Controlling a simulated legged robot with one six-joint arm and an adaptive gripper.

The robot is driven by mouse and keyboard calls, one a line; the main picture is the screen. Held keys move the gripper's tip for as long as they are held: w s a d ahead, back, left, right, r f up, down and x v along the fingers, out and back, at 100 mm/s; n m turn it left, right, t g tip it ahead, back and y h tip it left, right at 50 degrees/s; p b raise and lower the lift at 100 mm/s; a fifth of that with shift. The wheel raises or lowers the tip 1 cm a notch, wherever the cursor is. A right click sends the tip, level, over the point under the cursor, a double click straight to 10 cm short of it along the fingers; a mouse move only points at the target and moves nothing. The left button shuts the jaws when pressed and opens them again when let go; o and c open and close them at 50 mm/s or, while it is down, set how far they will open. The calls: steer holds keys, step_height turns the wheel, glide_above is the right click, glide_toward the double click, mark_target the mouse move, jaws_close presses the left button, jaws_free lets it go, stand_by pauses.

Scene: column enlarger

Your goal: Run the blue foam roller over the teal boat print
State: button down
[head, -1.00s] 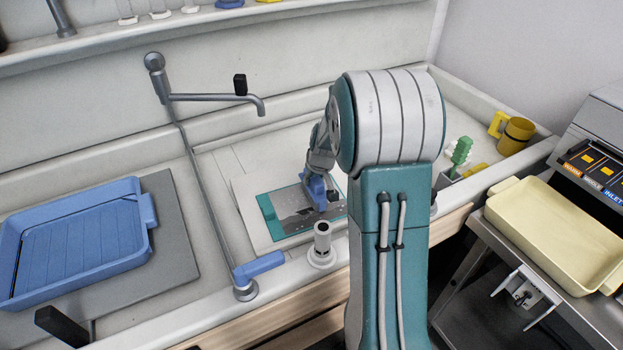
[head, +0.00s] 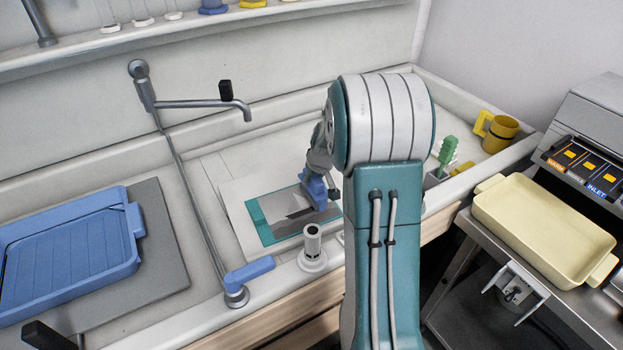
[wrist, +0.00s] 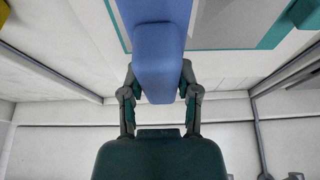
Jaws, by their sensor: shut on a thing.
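The teal boat print (head: 290,213), a teal-bordered sheet with a grey picture, lies flat on a pale board in the sink. The blue foam roller (head: 318,192) is over the right part of the print; whether it touches is hard to tell. My gripper (head: 325,180) is shut on the roller. The wrist view shows the roller's blue handle (wrist: 158,60) between both fingers of my gripper (wrist: 160,88), with the teal border of the print (wrist: 275,32) beyond it. My arm hides some of the area to the right of the print.
A grey tap (head: 205,103) reaches over the sink behind the print. A short grey post (head: 313,243) stands at the front rim, near the print. A blue tray (head: 70,250) is at left, a cream tray (head: 545,225) at right. A yellow mug (head: 498,133) stands in the far right corner.

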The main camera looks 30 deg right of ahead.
steer(key=shift+r, duration=2.45)
